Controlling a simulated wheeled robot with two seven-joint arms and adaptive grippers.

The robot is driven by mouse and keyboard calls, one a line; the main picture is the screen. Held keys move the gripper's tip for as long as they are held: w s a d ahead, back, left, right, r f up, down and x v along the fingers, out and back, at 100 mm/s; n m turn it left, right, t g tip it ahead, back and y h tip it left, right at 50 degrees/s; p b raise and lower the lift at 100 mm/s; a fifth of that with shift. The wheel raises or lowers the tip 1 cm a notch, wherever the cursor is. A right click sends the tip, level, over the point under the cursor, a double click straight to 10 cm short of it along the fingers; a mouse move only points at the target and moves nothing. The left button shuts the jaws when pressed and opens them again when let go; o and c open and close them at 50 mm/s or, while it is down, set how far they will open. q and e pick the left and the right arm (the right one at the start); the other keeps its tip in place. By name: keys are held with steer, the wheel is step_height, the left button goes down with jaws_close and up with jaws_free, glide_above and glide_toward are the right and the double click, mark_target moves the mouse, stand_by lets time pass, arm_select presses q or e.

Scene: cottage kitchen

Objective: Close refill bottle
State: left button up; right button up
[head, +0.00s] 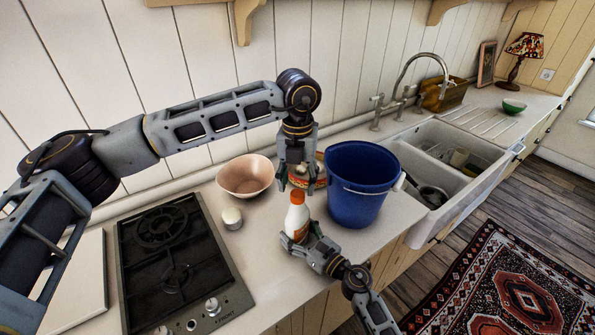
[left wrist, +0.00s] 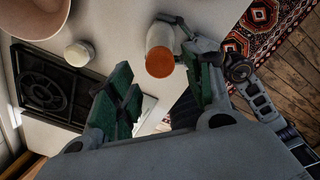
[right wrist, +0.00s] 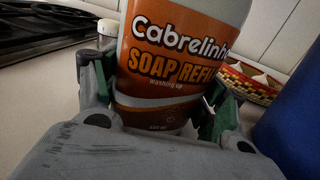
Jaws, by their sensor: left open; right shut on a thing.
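The refill bottle (head: 296,221) is white with an orange top (head: 297,197) and stands upright on the counter. Its orange label reading "Soap Refill" fills the right wrist view (right wrist: 172,62). My right gripper (head: 302,240) is shut around the lower part of the bottle. My left gripper (head: 298,184) is open and empty, pointing down just above the bottle. In the left wrist view the orange top (left wrist: 160,62) lies just beyond the open fingers, and nothing is between them. How firmly the top sits on the bottle cannot be told.
A blue bucket (head: 358,185) stands close right of the bottle. A patterned bowl (head: 317,181) is behind it, partly hidden by my left gripper. A pink bowl (head: 245,178), a small white jar (head: 232,218) and a gas hob (head: 180,262) are to the left. A sink (head: 450,178) is beyond the bucket.

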mark_target(297, 193)
arm_select(q)
steer(key=shift+f, duration=2.1)
steer(key=c, duration=1.1)
steer(key=shift+m, duration=0.3)
